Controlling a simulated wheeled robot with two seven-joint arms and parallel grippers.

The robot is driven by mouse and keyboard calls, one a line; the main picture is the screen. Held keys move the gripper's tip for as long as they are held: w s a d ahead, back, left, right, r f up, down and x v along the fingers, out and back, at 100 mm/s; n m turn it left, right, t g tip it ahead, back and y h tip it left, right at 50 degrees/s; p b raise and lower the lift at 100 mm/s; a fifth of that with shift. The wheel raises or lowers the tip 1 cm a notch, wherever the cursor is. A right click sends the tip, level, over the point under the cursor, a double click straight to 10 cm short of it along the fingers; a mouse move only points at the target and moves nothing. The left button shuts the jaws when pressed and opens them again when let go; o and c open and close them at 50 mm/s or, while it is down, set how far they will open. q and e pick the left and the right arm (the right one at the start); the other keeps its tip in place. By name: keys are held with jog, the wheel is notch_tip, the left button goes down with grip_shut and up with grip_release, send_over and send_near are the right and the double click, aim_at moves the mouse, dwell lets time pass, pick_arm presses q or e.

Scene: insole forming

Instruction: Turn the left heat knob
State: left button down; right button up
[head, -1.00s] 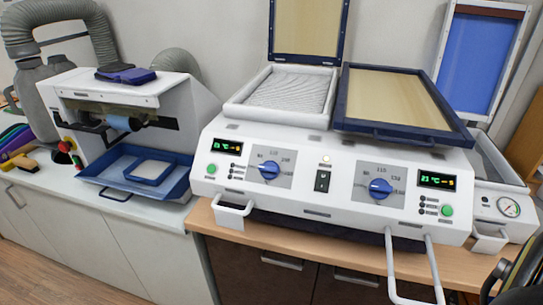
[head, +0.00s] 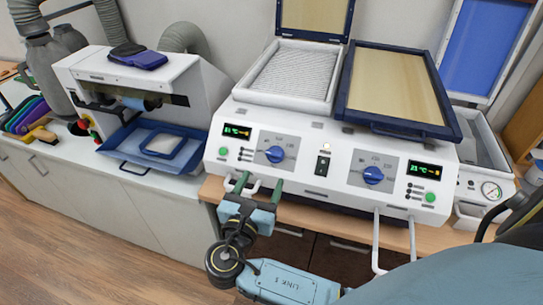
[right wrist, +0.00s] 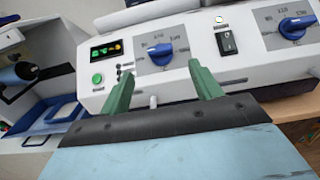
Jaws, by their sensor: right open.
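The left heat knob (head: 275,154) is a blue dial on a grey scale plate on the front of the white machine (head: 318,195). It also shows in the right wrist view (right wrist: 160,54), beyond and between the fingertips. My right gripper (head: 259,184) is open and empty, with green fingers, just below and in front of the left knob. In the right wrist view its two fingers (right wrist: 157,75) are spread wide on either side of the knob and apart from it. The right heat knob (head: 373,175) is a matching blue dial. My left gripper is not in view.
A black rocker switch (head: 323,166) sits between the knobs. A display (head: 237,131) and green button (head: 223,151) lie left of the left knob. White bar handles (head: 376,240) stick out at the front right. A blue tray (head: 150,160) stands at the left.

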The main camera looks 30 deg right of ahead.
aim_at(275, 154)
jog(key=p+x, duration=0.1)
jog(key=x, duration=0.7)
jog(key=shift+w+d, duration=0.15)
jog(key=c, duration=1)
